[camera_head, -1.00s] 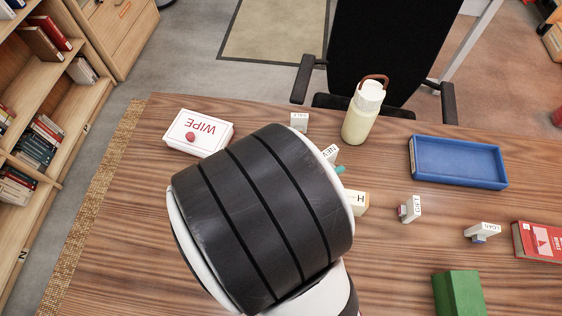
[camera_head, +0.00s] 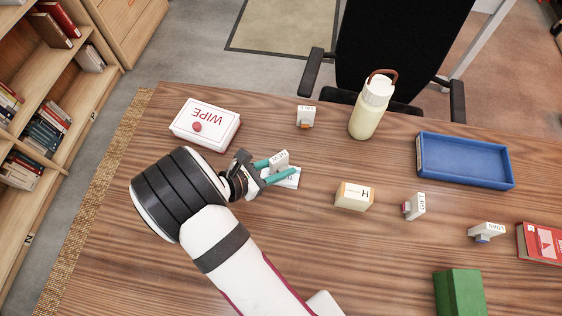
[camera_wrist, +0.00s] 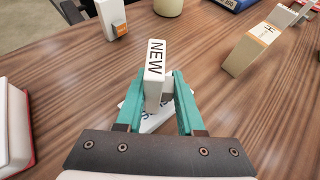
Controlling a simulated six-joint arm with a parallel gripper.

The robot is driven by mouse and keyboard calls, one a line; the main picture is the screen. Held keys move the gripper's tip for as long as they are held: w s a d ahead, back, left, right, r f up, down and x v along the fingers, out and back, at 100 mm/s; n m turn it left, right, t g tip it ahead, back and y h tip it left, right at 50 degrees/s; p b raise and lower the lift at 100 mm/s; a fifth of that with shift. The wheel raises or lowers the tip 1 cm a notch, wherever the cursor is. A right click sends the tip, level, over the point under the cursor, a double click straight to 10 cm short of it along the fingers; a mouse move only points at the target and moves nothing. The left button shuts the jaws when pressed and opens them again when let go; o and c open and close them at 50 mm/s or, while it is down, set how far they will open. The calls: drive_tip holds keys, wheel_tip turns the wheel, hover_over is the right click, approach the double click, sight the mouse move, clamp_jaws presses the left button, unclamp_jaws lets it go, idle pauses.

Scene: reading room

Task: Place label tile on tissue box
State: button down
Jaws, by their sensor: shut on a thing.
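My gripper (camera_head: 277,170) has teal fingers and is shut on a white label tile (camera_head: 279,158) lettered NEW. In the wrist view the tile (camera_wrist: 155,70) stands upright between the fingertips, its lettered face up. The held tile is in front of a flat white card (camera_head: 291,180); whether it touches the card or the table I cannot tell. A white box with red trim, lettered WIPE (camera_head: 207,117), looks like the tissue box. It lies at the back left of the table, to the left of and behind my gripper, with a round red spot on its top.
Other lettered tiles stand at the back (camera_head: 306,116), on the right (camera_head: 414,206) and far right (camera_head: 486,231). A cream block marked H (camera_head: 355,195), a bottle (camera_head: 368,112), a blue tray (camera_head: 465,162), a green block (camera_head: 459,293) and a red book (camera_head: 540,242) also stand around.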

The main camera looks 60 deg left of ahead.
drive_tip(key=c, duration=0.5)
unclamp_jaws()
